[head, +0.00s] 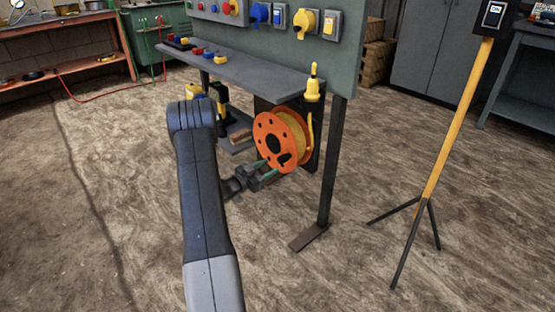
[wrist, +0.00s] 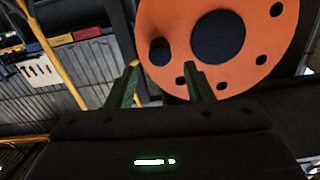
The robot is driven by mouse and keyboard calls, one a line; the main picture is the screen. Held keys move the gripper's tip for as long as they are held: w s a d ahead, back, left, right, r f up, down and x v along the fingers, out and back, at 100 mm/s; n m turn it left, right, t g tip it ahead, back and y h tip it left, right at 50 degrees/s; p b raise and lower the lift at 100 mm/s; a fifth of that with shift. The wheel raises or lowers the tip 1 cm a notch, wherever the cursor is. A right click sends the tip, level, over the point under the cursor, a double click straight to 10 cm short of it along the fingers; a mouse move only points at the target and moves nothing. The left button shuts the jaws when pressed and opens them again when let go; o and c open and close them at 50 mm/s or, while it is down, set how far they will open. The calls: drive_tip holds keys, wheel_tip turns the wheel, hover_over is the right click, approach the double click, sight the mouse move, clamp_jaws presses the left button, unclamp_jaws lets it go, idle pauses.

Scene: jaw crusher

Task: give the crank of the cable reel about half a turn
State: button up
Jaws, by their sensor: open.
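The cable reel has an orange disc (head: 262,130) and yellow cable, and hangs upright on a stand in the head view. Its disc (wrist: 270,60) fills the upper right of the wrist view, with a large dark hub (wrist: 218,40) in it. The crank's small dark knob (wrist: 159,52) stands to the left of the hub in the wrist view. My gripper (wrist: 163,68) is open, and the knob appears between its green fingertips in that view. I cannot tell whether they touch it. In the head view my gripper (head: 269,168) is at the disc's lower edge.
A grey panel (head: 345,60) with switches and sockets stands above a shelf (head: 260,82) over the reel. A dark stand leg (head: 330,160) is right of the reel. A yellow post (head: 455,120) on a tripod stands farther right. Open floor lies in front.

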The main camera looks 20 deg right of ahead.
sight(279, 161)
drive_tip(key=p+v, duration=0.1)
drive_tip(key=v, duration=0.4)
drive_tip(key=shift+s+a, duration=0.15)
drive_tip(key=shift+a, duration=0.2)
drive_tip(key=b+x, duration=0.4)
drive_tip(key=x, duration=1)
drive_tip(key=shift+r, duration=0.1)
